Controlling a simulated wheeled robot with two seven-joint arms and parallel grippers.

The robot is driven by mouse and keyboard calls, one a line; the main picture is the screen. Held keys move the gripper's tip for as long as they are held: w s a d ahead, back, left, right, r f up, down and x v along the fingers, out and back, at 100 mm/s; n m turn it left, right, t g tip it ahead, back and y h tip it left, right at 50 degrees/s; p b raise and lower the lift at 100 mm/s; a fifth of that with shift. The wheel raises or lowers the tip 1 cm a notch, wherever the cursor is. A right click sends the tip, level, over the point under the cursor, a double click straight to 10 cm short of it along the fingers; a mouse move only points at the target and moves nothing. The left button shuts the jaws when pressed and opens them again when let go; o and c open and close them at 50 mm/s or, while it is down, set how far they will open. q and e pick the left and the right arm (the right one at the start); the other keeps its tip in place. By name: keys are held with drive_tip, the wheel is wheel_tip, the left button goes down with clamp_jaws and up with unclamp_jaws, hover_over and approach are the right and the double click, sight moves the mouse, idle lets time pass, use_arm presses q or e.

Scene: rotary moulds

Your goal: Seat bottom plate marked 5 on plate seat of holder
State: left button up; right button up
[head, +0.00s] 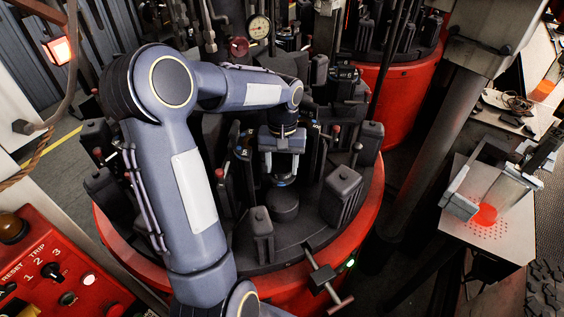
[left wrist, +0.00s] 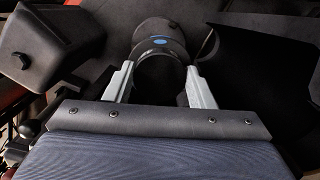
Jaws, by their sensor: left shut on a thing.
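My left gripper (head: 282,168) points down over the red rotary machine. It is shut on a dark round plate (head: 282,181) with a blue mark on its rim. In the left wrist view, the two pale fingers of my left gripper (left wrist: 159,88) grip the sides of the plate (left wrist: 160,53); no number is legible. A black round block (head: 283,206), perhaps the holder's plate seat, stands right under the plate. I cannot tell whether plate and block touch. My right gripper is not in view.
Black blocks (head: 342,194) and posts crowd the machine around my left gripper. The red machine rim (head: 368,212) has a T-handle (head: 328,281) at its front. A red control box (head: 62,262) stands at the lower left. A side table (head: 465,235) stands at the right.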

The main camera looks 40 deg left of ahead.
use_arm(q)
drive_tip(key=shift+f+b, duration=2.6)
drive_tip(key=shift+f, duration=1.15)
drive_tip(key=shift+s+d, duration=0.1)
drive_tip(key=shift+s, duration=0.05)
drive_tip(key=shift+f+b, duration=0.7)
drive_tip(key=shift+f, duration=0.35)
drive_tip(key=o, duration=1.2)
drive_tip(key=shift+o, duration=0.2)
drive_tip(key=r, duration=0.7)
drive_tip(key=shift+w+a+r, duration=0.25)
drive_tip(key=shift+w+r, duration=0.15)
